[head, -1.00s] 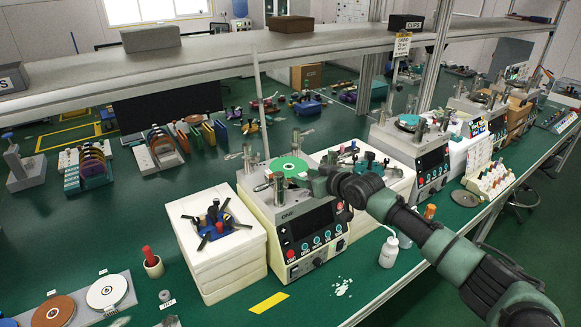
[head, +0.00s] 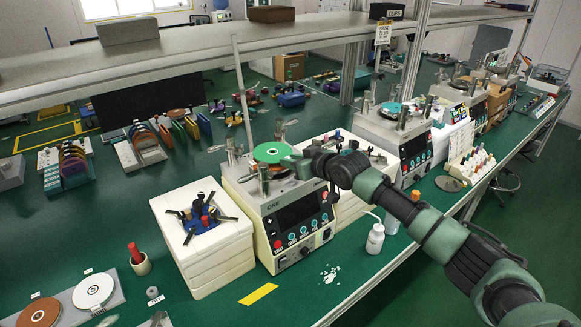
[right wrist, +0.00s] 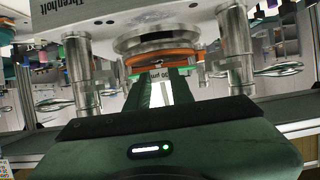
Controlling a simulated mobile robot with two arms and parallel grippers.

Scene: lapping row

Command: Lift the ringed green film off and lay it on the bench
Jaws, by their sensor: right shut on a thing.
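The green film (head: 272,152), a round sheet with a pale ring at its centre, shows at the top of the cream lapping machine (head: 290,220) in the head view. My right gripper (head: 303,168) comes in from the right and is shut on the film's near right edge. In the right wrist view, which shows the machine's lettering upside down, a thin green edge (right wrist: 135,72) and a pale tab marked 30 µm lie at the fingers, next to an orange plate (right wrist: 165,58). I cannot tell whether film and plate touch. My left gripper is not in view.
Metal posts (right wrist: 235,45) stand close on both sides of the plate. White stacked blocks (head: 205,250) with a blue fixture stand left of the machine. A white bottle (head: 375,239) and a yellow strip (head: 258,294) are in front.

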